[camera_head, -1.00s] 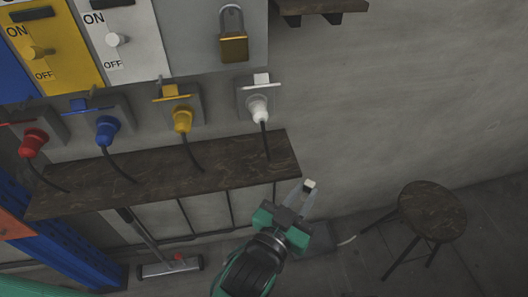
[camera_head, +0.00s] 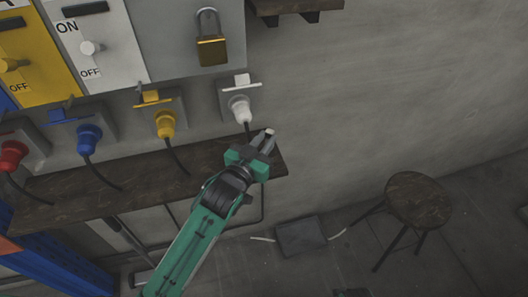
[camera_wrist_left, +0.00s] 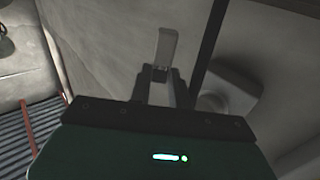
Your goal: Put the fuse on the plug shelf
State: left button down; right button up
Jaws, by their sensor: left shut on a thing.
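The fuse (camera_head: 270,131) is a small pale piece held at the fingertips of my left gripper (camera_head: 264,139). My left gripper is shut on it. The plug shelf (camera_head: 92,190) is a dark wooden board on the wall below the row of plugs. My left gripper overlaps the shelf's right end in the head view; I cannot tell whether the fuse touches the shelf. My right gripper is not in view.
White (camera_head: 240,108), yellow (camera_head: 165,124), blue (camera_head: 89,139) and red (camera_head: 13,155) plugs sit above the shelf, their cables hanging onto it. A padlock (camera_head: 211,48) hangs above. A round stool (camera_head: 418,200) stands at the right. The shelf's front strip looks free.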

pick_arm(q)
jog(key=shift+f, duration=0.55)
notch_tip(320, 180, down, 3)
jog(key=shift+w+f, duration=0.1)
jog(key=shift+f, duration=0.05)
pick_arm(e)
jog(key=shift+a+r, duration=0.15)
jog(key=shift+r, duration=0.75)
pick_arm(q)
jog(key=shift+f, duration=0.15)
jog(key=c, duration=1.3)
grip_release()
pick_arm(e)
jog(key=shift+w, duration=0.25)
